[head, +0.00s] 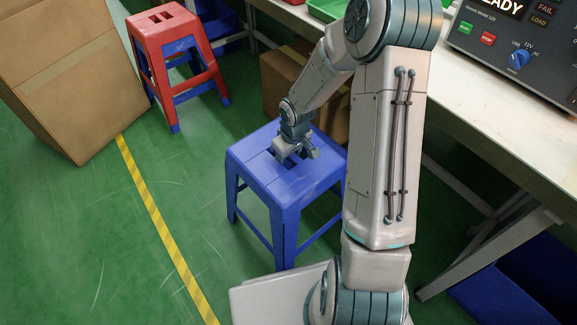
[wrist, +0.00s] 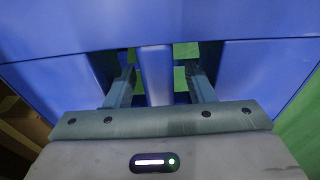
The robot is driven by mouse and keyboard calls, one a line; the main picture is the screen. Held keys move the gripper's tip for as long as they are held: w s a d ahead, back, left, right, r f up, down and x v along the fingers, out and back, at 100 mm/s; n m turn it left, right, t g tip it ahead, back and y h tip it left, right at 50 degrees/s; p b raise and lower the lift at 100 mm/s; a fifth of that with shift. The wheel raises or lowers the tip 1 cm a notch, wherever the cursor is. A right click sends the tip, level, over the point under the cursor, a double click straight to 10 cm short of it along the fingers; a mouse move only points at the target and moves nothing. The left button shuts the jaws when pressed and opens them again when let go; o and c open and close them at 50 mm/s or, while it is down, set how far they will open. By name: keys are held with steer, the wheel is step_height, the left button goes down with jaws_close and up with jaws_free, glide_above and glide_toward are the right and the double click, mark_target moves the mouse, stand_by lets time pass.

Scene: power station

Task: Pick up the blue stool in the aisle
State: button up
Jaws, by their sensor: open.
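The blue stool (head: 272,200) stands upright on the green floor in the head view, beside the workbench. Its seat has slots with a bar between them. My gripper (head: 291,157) is down at the seat's slots. In the wrist view the stool's seat (wrist: 150,25) fills most of the picture. There my gripper (wrist: 160,85) is open, with one finger on each side of the seat's middle bar (wrist: 156,72). The fingers reach into the slots, and gaps show between them and the bar. The fingertips are partly hidden by the seat.
A red stool (head: 168,40) stacked with blue stands behind to the left, near a large cardboard box (head: 75,75). Another cardboard box (head: 285,75) is behind the blue stool. The workbench (head: 480,110) with a test device (head: 515,45) is at right. Green floor (head: 90,220) at left is clear.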

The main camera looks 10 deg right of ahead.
steer(key=shift+c, duration=0.3)
steer(key=shift+r, duration=0.15)
jaws_close()
